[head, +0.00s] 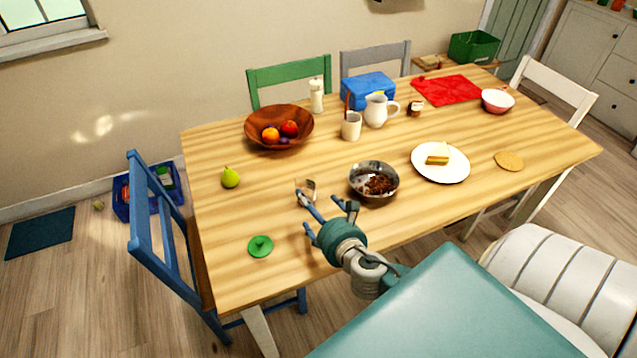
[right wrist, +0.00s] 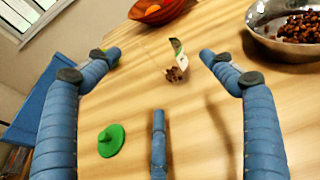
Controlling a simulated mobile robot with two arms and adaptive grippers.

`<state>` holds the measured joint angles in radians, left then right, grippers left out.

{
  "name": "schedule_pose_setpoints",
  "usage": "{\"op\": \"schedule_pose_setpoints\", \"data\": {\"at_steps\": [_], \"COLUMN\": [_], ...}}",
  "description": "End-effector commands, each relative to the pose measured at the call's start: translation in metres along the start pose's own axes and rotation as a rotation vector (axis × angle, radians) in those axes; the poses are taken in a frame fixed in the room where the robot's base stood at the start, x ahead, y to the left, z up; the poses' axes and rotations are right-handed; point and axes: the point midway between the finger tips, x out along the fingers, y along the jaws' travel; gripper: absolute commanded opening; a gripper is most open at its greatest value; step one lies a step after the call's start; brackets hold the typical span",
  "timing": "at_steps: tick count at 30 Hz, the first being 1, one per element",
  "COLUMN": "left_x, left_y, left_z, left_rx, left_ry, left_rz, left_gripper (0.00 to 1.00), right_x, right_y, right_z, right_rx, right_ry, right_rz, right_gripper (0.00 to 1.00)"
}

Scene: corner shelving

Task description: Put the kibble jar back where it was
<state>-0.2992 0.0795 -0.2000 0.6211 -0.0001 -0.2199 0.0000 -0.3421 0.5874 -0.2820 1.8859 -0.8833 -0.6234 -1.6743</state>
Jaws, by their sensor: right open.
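The kibble jar (head: 309,184) looks like a small clear container with a pale label, standing on the wooden table left of the metal bowl. In the right wrist view the jar (right wrist: 178,55) shows a little brown kibble at its bottom and no lid on it. A green lid (head: 261,246) lies on the table near the front left; it also shows in the right wrist view (right wrist: 111,140). My right gripper (head: 326,213) is open and empty, its fingers spread on the near side of the jar, apart from it as far as I can tell. My left gripper is not in view.
The metal bowl of kibble (head: 358,190) stands close right of the gripper. The front left table area is mostly clear.

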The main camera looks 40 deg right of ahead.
Motion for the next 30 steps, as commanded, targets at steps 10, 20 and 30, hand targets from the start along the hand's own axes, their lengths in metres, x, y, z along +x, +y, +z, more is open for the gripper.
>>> {"op": "schedule_pose_setpoints", "data": {"at_steps": [10, 20, 30], "left_x": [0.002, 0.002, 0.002], "left_y": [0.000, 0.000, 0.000], "left_z": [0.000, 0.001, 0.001], "left_rx": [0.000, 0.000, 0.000], "left_ry": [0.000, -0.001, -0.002], "left_rz": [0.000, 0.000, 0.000], "left_gripper": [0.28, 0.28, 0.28], "right_x": [-0.025, -0.025, -0.024], "right_y": [0.000, 0.000, 0.000], "right_z": [0.000, 0.000, 0.000], "right_rx": [0.001, 0.000, 0.001], "right_ry": [-0.001, -0.001, 0.000], "right_rz": [-0.001, -0.001, -0.001], "right_gripper": [0.83, 0.83, 0.83]}}
